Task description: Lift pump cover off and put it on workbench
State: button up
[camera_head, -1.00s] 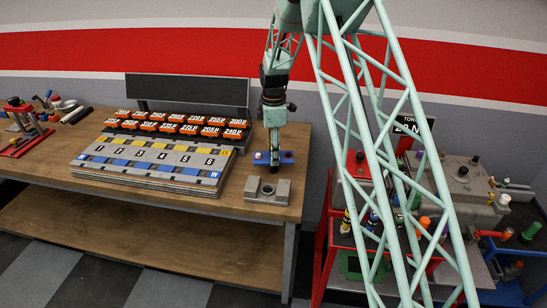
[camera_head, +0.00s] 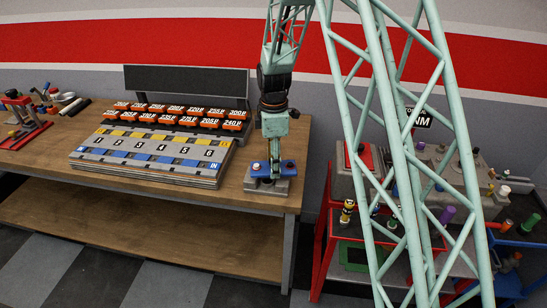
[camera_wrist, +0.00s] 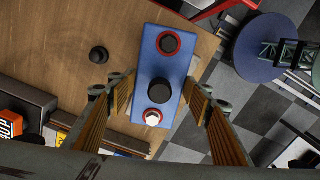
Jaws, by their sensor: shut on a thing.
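The pump cover, a blue plate (camera_head: 260,169) with a dark knob and red-ringed holes, is at the right end of the wooden workbench (camera_head: 130,204). It is directly over a grey block (camera_head: 268,187) and hides most of its top; I cannot tell whether the two touch. My gripper (camera_head: 276,168) points down and is shut on the cover.
A numbered tray (camera_head: 150,158) and orange weight blocks (camera_head: 180,110) stand left of the gripper. A red press (camera_head: 22,122) is at the far left. A red-framed cart (camera_head: 325,230) with engine parts (camera_head: 450,170) stands right of the bench, partly behind my arm.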

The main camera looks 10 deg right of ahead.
jog(key=shift+s+a+r, duration=0.1)
jog(key=shift+s+a, duration=0.05)
jog(key=shift+s, duration=0.45)
jog(key=shift+s+a, duration=0.1)
jog(key=shift+s, duration=0.5)
jog(key=shift+r, duration=0.25)
jog(key=shift+w+d, duration=0.1)
